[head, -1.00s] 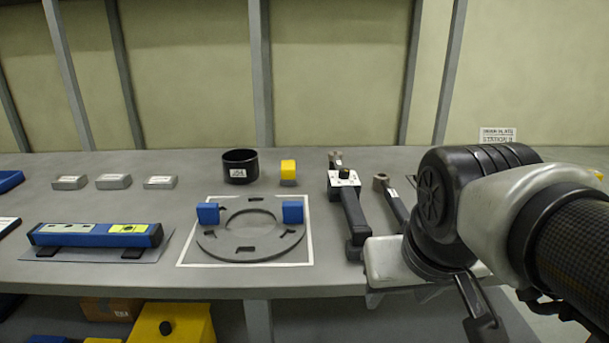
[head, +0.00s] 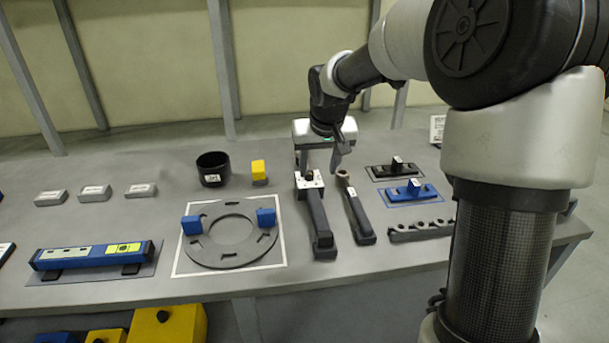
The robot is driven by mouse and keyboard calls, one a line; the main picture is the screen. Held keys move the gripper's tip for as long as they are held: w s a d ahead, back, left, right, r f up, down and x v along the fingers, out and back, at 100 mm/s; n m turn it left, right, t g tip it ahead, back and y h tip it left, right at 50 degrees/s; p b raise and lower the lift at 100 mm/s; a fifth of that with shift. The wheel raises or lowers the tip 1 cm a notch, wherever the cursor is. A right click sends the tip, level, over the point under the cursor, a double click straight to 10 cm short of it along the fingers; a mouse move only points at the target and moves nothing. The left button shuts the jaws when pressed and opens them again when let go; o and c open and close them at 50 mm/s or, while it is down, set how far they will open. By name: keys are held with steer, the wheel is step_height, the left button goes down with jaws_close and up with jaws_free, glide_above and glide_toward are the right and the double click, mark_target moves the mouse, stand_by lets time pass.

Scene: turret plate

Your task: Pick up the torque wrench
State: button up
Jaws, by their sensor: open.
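Two long dark hand tools lie side by side on the grey bench in the head view. The left one, which looks like the torque wrench (head: 319,226), has a white block with a dark knob and a thick black handle pointing toward the front edge. The right one is a plainer wrench (head: 358,218) with a rounded brownish head and a small white label. My gripper (head: 320,164) is open and empty, pointing down over the far end of the torque wrench.
A ring plate (head: 225,258) with two blue blocks lies left of the tools. A black cup (head: 212,171) and a yellow block (head: 258,171) stand behind it. Black (head: 381,172) and blue (head: 400,194) knobbed pieces and a dark notched bar (head: 410,232) lie to the right.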

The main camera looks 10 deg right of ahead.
mark_target(314, 194)
steer(key=x, duration=0.5)
steer(key=b+x, duration=0.1)
steer(key=x, duration=1)
steer(key=shift+s+f, duration=0.2)
steer(key=shift+f, duration=0.25)
jaws_close()
stand_by(0.5)
steer(key=shift+w+r, duration=0.1)
steer(key=shift+r, duration=0.1)
